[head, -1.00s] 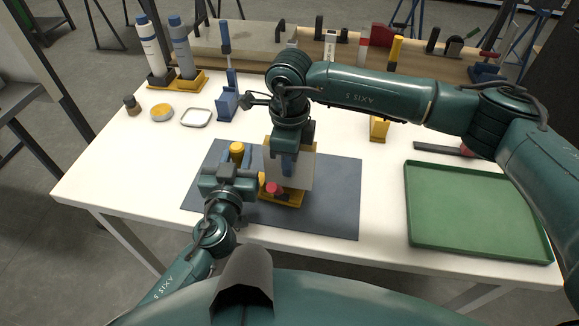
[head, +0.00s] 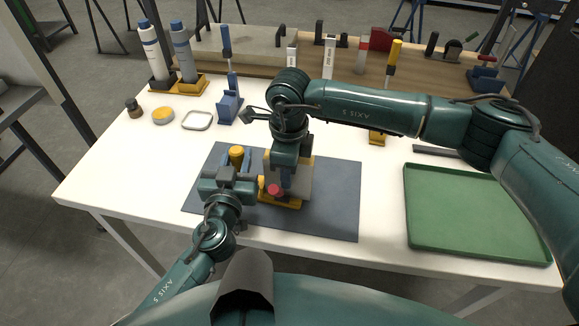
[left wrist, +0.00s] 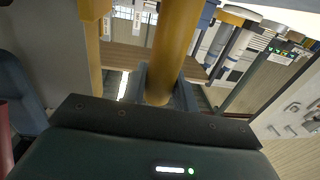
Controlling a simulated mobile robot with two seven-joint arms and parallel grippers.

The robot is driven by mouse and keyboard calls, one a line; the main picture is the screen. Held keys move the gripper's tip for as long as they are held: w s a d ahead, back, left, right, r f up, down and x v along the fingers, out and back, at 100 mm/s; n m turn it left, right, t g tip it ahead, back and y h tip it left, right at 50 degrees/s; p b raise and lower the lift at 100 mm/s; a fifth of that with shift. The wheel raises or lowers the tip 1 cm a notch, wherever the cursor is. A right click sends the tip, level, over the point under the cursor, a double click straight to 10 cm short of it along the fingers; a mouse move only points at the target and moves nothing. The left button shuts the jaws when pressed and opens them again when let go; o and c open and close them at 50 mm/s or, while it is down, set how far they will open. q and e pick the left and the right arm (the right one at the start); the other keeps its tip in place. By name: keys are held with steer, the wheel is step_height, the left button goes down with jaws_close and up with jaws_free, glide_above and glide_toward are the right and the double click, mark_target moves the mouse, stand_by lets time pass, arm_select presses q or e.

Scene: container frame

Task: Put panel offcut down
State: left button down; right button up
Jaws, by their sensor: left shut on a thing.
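The panel offcut (head: 303,179) is a pale, flat, squarish piece held upright. My right gripper (head: 286,181) is in front of its face and appears shut on it; the contact is partly hidden. Just below is a yellow fixture (head: 290,203) with a red knob (head: 274,190), on a dark mat (head: 335,205). I cannot tell whether the panel touches the fixture. My left gripper (head: 232,172) is shut on a yellow cylindrical handle (head: 237,153), left of the panel. The handle (left wrist: 175,50) also rises between the fingers in the left wrist view.
A green tray (head: 475,215) lies empty at the right. A blue stand (head: 229,108), a grey-rimmed dish (head: 197,121), a yellow lid (head: 163,115) and bottles in a yellow holder (head: 178,83) stand at the back left. The mat's right part is clear.

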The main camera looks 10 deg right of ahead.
arm_select(q)
steer(key=shift+d+r, duration=0.25)
steer(key=shift+d, duration=0.05)
arm_select(e)
steer(key=shift+d+f, duration=0.2)
steer(key=shift+f, duration=0.05)
arm_select(q)
steer(key=shift+w+a+f, duration=0.15)
steer(key=shift+w+f, duration=0.05)
steer(key=shift+w, duration=0.05)
arm_select(e)
step_height(320, 180, up, 12)
steer(key=shift+w+f, duration=0.1)
steer(key=shift+w, duration=0.05)
arm_select(q)
steer(key=c, duration=1)
jaws_free()
arm_select(e)
steer(key=shift+a, duration=0.1)
arm_select(q)
steer(key=shift+s+f, duration=0.1)
steer(key=shift+s, duration=0.05)
